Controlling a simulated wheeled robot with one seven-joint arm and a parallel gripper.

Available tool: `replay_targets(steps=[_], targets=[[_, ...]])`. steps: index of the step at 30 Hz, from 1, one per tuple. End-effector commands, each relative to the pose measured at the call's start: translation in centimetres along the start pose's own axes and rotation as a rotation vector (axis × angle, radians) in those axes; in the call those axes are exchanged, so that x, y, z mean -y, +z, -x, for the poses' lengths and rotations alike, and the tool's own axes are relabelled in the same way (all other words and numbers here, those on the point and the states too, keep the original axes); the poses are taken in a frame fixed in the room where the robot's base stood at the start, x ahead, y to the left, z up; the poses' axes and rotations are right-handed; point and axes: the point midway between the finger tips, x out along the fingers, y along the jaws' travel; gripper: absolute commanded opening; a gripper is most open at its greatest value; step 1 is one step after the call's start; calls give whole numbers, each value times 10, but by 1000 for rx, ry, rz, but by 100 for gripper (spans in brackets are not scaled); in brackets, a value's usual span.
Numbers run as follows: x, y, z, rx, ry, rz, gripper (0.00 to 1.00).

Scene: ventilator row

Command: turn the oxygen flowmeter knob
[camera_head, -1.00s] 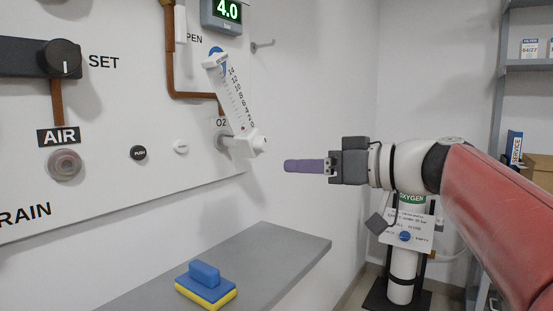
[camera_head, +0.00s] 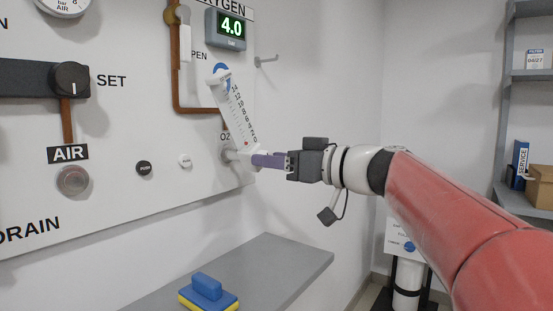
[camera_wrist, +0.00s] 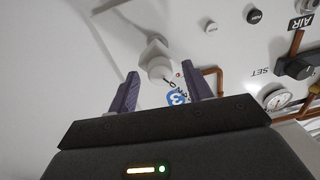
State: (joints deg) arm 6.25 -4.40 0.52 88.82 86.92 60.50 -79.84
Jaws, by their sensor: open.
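The oxygen flowmeter (camera_head: 235,110) is a white scaled tube on the wall panel, next to the O2 label. Its white knob sits at the lower end; in the head view my gripper mostly hides it. In the wrist view the knob (camera_wrist: 160,68) shows ahead of and between my two purple fingers. My gripper (camera_head: 258,160) is level with the knob, with its fingertips at or close to it. The fingers (camera_wrist: 160,88) are apart, with a gap to the knob on both sides in the picture. Whether a finger touches the knob I cannot tell.
A grey shelf (camera_head: 262,268) juts out below the panel, with a blue and yellow sponge (camera_head: 208,290) on it. A wall hook (camera_head: 266,59) is right of the green 4.0 display (camera_head: 230,27). An oxygen cylinder (camera_head: 408,278) stands at the lower right.

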Motion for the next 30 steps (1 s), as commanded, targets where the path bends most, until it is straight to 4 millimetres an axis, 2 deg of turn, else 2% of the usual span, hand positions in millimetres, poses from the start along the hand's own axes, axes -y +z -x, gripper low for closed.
replay_targets(steps=[2,12,23,30], targets=[[0,0,0,0,0,0,48],[0,0,0,1,0,0,5],[0,2,0,-2,-1,-62,5],[0,4,0,-9,-2,-225,5]])
